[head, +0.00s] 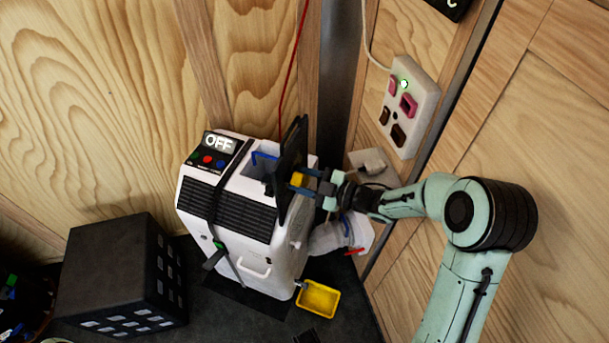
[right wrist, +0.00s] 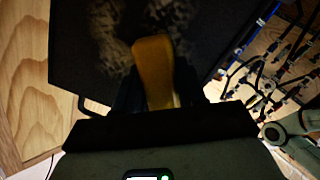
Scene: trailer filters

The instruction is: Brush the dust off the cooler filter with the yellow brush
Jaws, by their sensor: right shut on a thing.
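The white cooler (head: 225,240) stands in the corner, its display reading OFF. The cooler filter (head: 290,160), a dark flat panel, stands upright at the cooler's right side, by the opening in its top. My right gripper (head: 312,185) is shut on the yellow brush (head: 298,179) at the filter's right face. In the right wrist view the yellow brush (right wrist: 154,68) lies between my fingers, in front of the dark filter (right wrist: 75,60). Pale dust patches show on the filter beside and above the brush. Whether the bristles touch it is hidden. My left gripper is out of view.
A yellow tray (head: 319,298) lies on the floor before the cooler. A dark box (head: 125,270) stands at left. A wall panel with switches (head: 408,105) is behind my right arm. A red cable hangs behind the filter. Wooden walls close the corner.

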